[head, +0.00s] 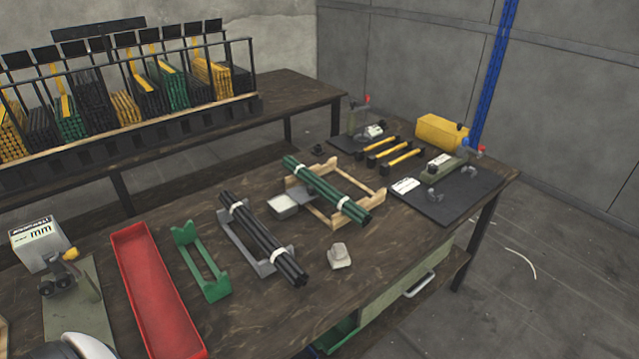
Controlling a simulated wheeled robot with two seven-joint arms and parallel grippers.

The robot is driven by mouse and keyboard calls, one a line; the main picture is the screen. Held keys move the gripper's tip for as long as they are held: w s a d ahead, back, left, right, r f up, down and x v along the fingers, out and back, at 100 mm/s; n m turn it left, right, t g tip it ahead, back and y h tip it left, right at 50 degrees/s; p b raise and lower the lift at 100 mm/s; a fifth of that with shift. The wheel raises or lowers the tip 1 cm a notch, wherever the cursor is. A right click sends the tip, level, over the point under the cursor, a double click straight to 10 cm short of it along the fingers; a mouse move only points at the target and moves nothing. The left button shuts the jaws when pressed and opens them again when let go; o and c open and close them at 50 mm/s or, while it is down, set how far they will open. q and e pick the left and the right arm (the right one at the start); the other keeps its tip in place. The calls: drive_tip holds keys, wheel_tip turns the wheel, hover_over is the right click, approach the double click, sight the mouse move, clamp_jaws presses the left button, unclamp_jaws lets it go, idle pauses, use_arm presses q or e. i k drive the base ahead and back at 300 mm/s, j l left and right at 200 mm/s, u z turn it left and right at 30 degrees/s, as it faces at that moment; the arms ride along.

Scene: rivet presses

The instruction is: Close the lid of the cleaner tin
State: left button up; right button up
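A small light-grey square tin (283,207), which looks like the cleaner tin, stands on the dark wooden table between the grey cradle and the wooden frame. A darker grey flat piece (304,195) adjoins its right side and looks like its lid, swung open. Part of that piece is close to the wooden frame, so its hinge is too small to make out. Neither of my grippers is in view.
Black rods (262,238) in a grey cradle lie left of the tin; green rods (325,187) on a wooden frame (372,192) lie right. A green cradle (203,265) and red tray (152,285) stand further left.

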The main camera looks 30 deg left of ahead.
sight(302, 194)
drive_tip(key=l+u, duration=0.15)
drive_tip(key=u, duration=0.35)
drive_tip(key=i+l+u, duration=0.1)
drive_tip(key=u, duration=0.4)
drive_tip(key=l+u, duration=0.2)
drive_tip(key=u, duration=0.3)
drive_tip(key=l+u, duration=0.2)
drive_tip(key=u, duration=0.25)
